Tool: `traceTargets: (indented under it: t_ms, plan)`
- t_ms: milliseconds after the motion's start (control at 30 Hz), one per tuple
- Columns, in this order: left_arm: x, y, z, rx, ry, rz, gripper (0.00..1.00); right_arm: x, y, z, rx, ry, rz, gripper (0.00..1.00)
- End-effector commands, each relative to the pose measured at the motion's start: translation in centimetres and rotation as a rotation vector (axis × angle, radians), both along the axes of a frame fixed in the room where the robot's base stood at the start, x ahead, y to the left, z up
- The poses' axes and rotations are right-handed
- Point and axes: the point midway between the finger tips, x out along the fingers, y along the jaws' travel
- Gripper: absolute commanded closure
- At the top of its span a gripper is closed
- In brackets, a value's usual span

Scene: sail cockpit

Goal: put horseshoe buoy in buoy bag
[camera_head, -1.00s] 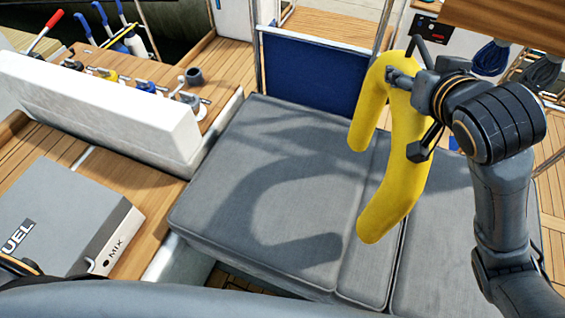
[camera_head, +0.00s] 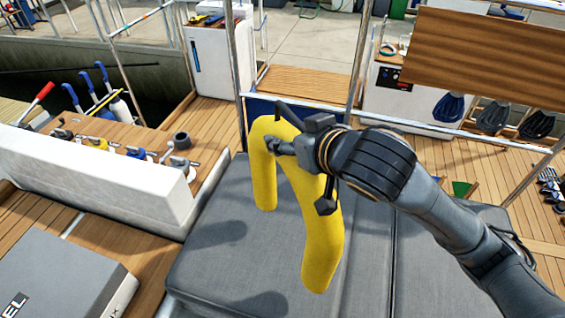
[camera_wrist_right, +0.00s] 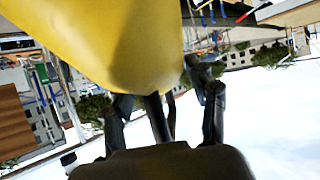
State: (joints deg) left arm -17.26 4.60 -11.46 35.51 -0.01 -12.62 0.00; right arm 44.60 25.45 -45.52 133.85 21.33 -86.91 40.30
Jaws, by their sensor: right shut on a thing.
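The yellow horseshoe buoy (camera_head: 323,240) hangs above the grey cushion with its closed curve up and its two arms pointing down. My right gripper (camera_head: 272,146) is shut on the buoy near its top. In the right wrist view the buoy (camera_wrist_right: 110,40) fills the top left, against the gripper fingers (camera_wrist_right: 165,110). A blue panel (camera_head: 262,108) on the metal rail shows behind the buoy, mostly hidden by it and by my gripper. I cannot tell if this panel is the buoy bag. My left gripper is not in view.
The grey cushioned seat (camera_head: 225,262) lies clear below the buoy. A white coaming (camera_head: 95,172) with winch handles stands at left, a grey fuel box (camera_head: 55,278) in front of it. A wooden board (camera_head: 490,62) and dark rope coils (camera_head: 493,117) are at right.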

Motion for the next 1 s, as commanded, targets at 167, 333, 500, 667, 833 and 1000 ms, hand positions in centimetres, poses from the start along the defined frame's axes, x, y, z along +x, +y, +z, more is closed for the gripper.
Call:
traceTargets:
  t_ms: [167, 333, 500, 667, 833, 1000]
  plan:
    - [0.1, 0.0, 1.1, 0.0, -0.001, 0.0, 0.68, 3.6, -0.1, -1.1, 0.0, -0.002, -0.004, 1.0]
    - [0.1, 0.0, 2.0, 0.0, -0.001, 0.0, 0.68, 6.8, -0.1, -2.8, 0.001, -0.002, -0.002, 1.0]
    - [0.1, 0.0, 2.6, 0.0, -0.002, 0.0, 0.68, 8.9, -0.1, -5.5, 0.002, -0.003, -0.001, 1.0]
    - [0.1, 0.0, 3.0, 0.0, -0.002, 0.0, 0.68, 10.4, 0.0, -7.1, 0.002, -0.006, -0.001, 1.0]
    - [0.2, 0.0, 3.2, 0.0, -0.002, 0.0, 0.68, 11.0, 0.0, -8.0, 0.004, -0.006, 0.001, 1.0]
    - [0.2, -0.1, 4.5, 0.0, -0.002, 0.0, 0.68, 11.2, -0.1, -10.1, 0.001, -0.002, 0.001, 1.0]
